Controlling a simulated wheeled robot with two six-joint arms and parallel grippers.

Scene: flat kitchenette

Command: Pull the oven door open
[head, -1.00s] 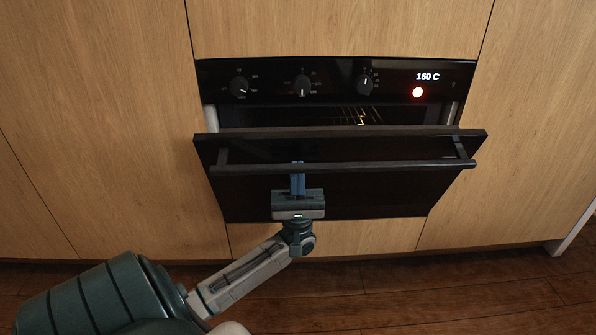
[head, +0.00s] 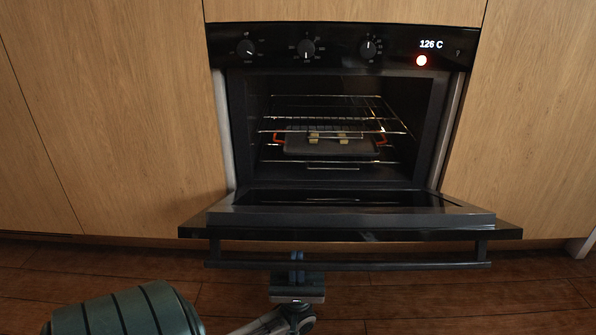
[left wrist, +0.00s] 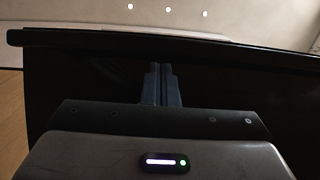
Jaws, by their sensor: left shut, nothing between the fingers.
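The black oven (head: 340,48) is built into the wooden front. Its door (head: 400,219) is tilted far down toward me, close to level, and the cavity is exposed. The dark handle bar (head: 400,266) runs along the door's outer side near its free edge. My left gripper (head: 297,256) is at the handle, left of its middle, with closed fingers and nothing between them. Its fingertips are partly hidden at the bar, so contact is unclear. The left wrist view shows the closed fingers (left wrist: 161,72) against the dark door (left wrist: 90,75). My right gripper is not seen.
Inside the oven are wire racks (head: 335,131) and a dark tray (head: 360,147) with orange handles and small pale pieces. Wooden panels (head: 110,120) flank the oven. The brown wooden floor (head: 450,297) below the door looks clear.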

